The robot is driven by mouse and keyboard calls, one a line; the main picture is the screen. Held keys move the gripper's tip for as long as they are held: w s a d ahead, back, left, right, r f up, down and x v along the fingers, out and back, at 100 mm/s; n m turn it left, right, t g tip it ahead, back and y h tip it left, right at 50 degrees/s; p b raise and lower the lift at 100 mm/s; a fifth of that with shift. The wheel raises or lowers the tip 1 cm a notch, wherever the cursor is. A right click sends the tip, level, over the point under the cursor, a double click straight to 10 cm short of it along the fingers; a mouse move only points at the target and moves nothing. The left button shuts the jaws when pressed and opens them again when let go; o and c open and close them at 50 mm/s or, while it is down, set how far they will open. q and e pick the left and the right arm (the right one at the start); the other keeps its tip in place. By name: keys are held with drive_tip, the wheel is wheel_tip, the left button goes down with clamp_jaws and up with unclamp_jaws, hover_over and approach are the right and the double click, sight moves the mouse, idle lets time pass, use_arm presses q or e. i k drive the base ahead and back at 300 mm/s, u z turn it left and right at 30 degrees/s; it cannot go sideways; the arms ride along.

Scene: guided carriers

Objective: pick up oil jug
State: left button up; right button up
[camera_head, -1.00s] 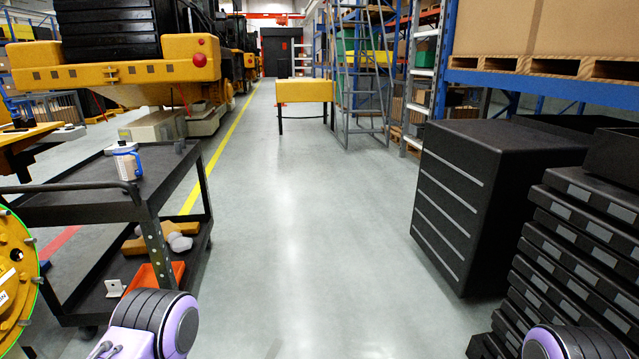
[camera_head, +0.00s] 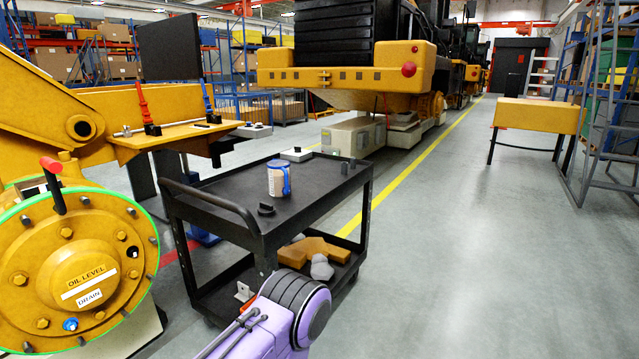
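The oil jug (camera_head: 277,180) is a small whitish container with a blue lid and blue handle. It stands upright on the top shelf of a black cart (camera_head: 325,200), near the middle of that shelf. A purple and black link of my arm shows at the bottom, in front of the cart. Neither gripper is in the picture, so I cannot see what they hold. Nothing touches the jug.
A yellow hub with a green rim (camera_head: 85,275) and a red-handled lever stands left of the cart. Small dark parts and a light box (camera_head: 296,154) share the top shelf. A yellow carrier (camera_head: 345,70) stands behind. The floor (camera_head: 470,260) at the right is clear.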

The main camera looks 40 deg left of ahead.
sight(278, 170)
drive_tip(key=u, duration=0.9)
drive_tip(key=i, duration=1.1)
drive_tip(key=u, duration=0.95)
